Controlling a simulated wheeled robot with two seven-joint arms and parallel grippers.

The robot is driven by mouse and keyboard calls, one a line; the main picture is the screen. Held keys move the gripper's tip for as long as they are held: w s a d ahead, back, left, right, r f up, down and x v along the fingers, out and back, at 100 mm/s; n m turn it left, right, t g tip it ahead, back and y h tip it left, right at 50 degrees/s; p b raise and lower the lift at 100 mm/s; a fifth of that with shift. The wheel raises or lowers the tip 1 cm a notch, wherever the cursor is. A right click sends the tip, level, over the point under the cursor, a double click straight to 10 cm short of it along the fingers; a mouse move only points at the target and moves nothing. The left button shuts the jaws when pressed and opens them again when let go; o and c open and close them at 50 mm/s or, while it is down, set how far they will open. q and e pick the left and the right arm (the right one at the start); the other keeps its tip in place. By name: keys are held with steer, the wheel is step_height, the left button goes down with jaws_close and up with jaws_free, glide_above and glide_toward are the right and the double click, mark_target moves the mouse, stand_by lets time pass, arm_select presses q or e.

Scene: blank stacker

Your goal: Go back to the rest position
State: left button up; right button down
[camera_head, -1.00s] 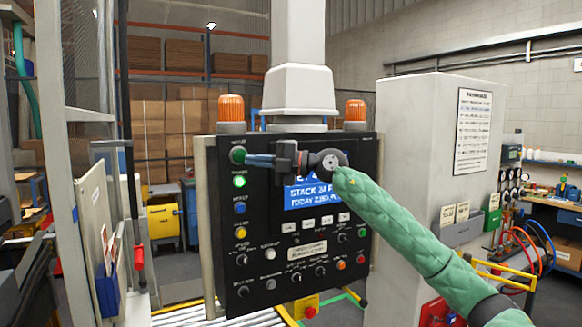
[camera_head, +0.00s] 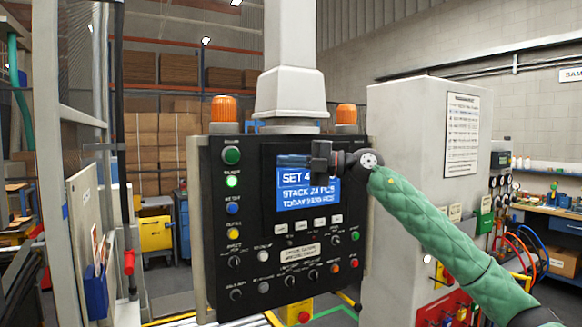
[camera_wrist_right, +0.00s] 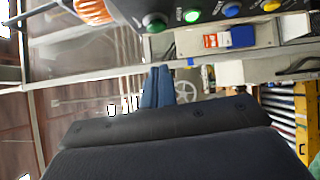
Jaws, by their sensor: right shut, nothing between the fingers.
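My right gripper (camera_head: 292,161) is in front of the upper part of the black control panel (camera_head: 257,255), with its fingers pointing left. It overlaps the top of the blue screen (camera_head: 310,199) and hides part of its text. In the right wrist view the two blue fingers (camera_wrist_right: 157,87) are together with nothing between them. The large green button (camera_head: 231,156) at the panel's top left is clear of the fingers in the head view. It also shows near the top of the wrist view (camera_wrist_right: 154,22). My left gripper is not in view.
Orange beacons (camera_head: 223,108) (camera_head: 346,114) stand on the panel's top. A light grey cabinet (camera_head: 410,130) is close behind my right arm. A metal frame with a pale board (camera_head: 88,215) stands at the left. A yellow bin (camera_head: 155,233) is farther back.

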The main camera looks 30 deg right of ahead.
steer(key=shift+s+d, duration=0.1)
steer(key=shift+s, duration=0.1)
stand_by(0.3)
steer(key=shift+s+r, duration=0.1)
